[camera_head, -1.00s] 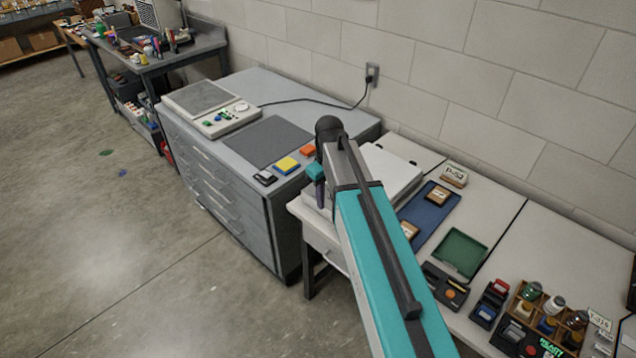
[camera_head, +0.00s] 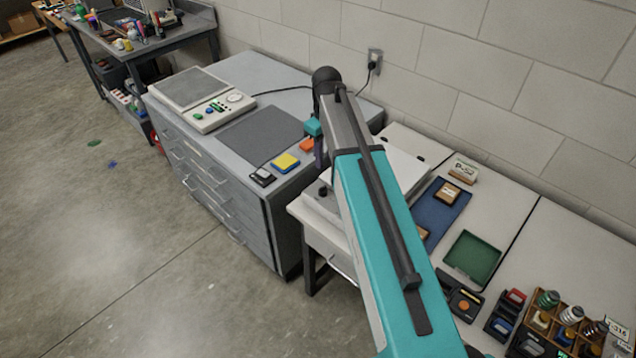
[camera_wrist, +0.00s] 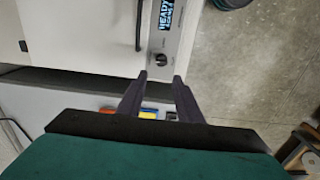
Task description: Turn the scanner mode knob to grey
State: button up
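The scanner is a white, flat-topped box (camera_head: 402,168) at the left end of the white table, partly hidden behind my arm in the head view. In the head view my gripper is mostly hidden.
A grey drawer cabinet (camera_head: 225,185) stands left of the scanner, with a control panel (camera_head: 215,112) and yellow (camera_head: 286,162) and orange (camera_head: 307,145) blocks on top. Right of the scanner are a blue mat (camera_head: 437,212) and a green tray (camera_head: 473,256). Open floor lies in front.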

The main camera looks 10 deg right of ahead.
aim_at(323, 187)
jog(key=shift+a, duration=0.2)
jog(key=shift+f, duration=0.1)
jog(key=shift+a+f+p, duration=0.1)
jog(key=shift+f+p, duration=2.3)
jog(key=shift+f, duration=4.4)
jog(key=c, duration=0.8)
jog(key=shift+o, duration=0.2)
